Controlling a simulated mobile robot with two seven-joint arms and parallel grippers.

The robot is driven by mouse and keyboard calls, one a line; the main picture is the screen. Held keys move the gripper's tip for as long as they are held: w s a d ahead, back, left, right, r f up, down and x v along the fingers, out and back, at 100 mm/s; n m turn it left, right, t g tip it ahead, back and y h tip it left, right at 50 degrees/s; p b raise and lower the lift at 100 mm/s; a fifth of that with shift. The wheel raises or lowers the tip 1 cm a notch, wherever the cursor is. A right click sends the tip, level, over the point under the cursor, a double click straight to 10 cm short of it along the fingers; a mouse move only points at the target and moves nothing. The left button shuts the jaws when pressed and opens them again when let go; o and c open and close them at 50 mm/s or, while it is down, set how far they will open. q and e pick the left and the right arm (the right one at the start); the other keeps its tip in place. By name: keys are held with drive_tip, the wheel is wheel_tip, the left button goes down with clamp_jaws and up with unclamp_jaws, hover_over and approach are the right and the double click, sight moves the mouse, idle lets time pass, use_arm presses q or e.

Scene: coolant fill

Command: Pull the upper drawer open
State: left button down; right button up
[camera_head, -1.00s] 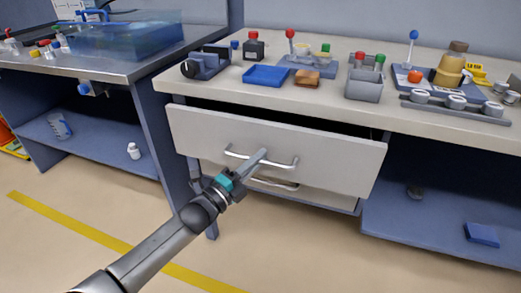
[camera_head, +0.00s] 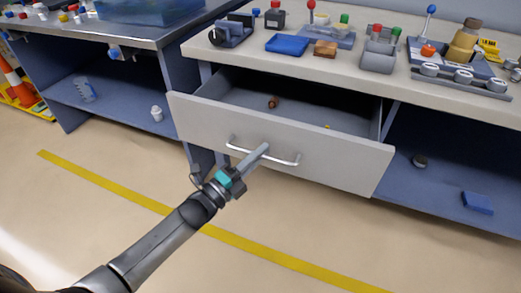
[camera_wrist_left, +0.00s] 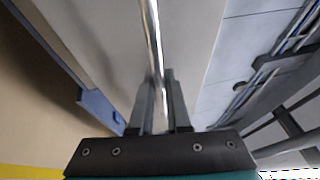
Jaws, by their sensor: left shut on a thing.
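The upper drawer (camera_head: 290,150) stands well out from under the bench top, and its inside shows. A brown item (camera_head: 273,102) and a tiny yellow item (camera_head: 327,127) lie in it. My left gripper (camera_head: 262,150) is shut on the drawer's metal bar handle (camera_head: 285,161), near its middle. In the left wrist view the handle (camera_wrist_left: 152,40) runs between the two fingers (camera_wrist_left: 160,100). The lower drawer is hidden behind the upper drawer's front. My right gripper is not in view.
The bench top (camera_head: 220,55) holds a blue tray (camera_head: 287,44), a grey bin (camera_head: 378,56) and several other items. A blue shelf (camera_head: 440,200) lies to the right of the drawer. The floor (camera_head: 300,240) in front is clear, with a yellow line (camera_head: 250,246).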

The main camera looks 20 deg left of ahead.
use_arm(q)
drive_tip(key=c, duration=1.2)
unclamp_jaws()
drive_tip(key=shift+o, duration=0.2)
drive_tip(key=shift+s+a+f, duration=0.1)
drive_tip(key=shift+s, duration=0.15)
drive_tip(key=p+v, duration=0.2)
drive_tip(key=v, duration=1.2)
drive_tip(key=shift+s+a+p, duration=0.15)
drive_tip(key=shift+s+p, duration=0.15)
drive_tip(key=shift+p, duration=0.05)
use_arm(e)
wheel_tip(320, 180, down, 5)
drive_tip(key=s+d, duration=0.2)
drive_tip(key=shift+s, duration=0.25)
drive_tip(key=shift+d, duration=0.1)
